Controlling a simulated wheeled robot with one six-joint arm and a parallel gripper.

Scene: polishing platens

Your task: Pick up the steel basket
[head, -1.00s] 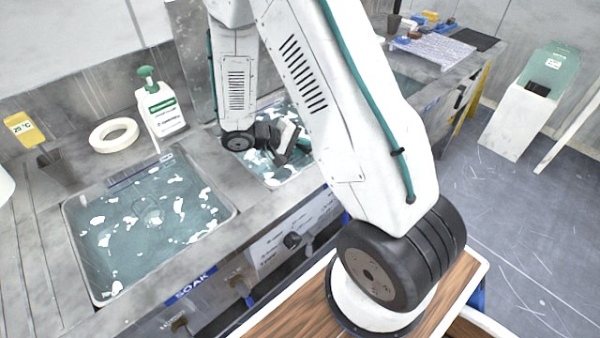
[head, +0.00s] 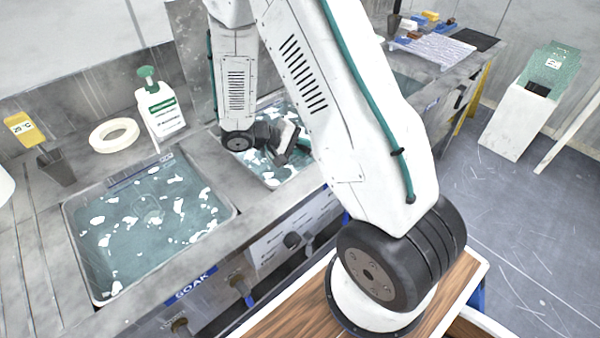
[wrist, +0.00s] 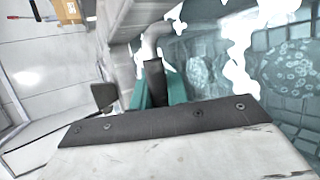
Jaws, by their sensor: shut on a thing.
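In the wrist view the steel basket (wrist: 293,42) shows as a grid of wire at the right, under bluish water with white foam patches. Round speckled discs lie in or behind the grid. A bent steel handle with a dark grip (wrist: 154,78) rises at the left of the water. My gripper (wrist: 157,90) has its teal fingers on either side of this grip and is shut on it. In the head view my gripper (head: 290,150) is low over the far basin, and the basket cannot be made out there. How the handle joins the basket is unclear.
The near soak basin (head: 150,225) holds water with foam patches.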

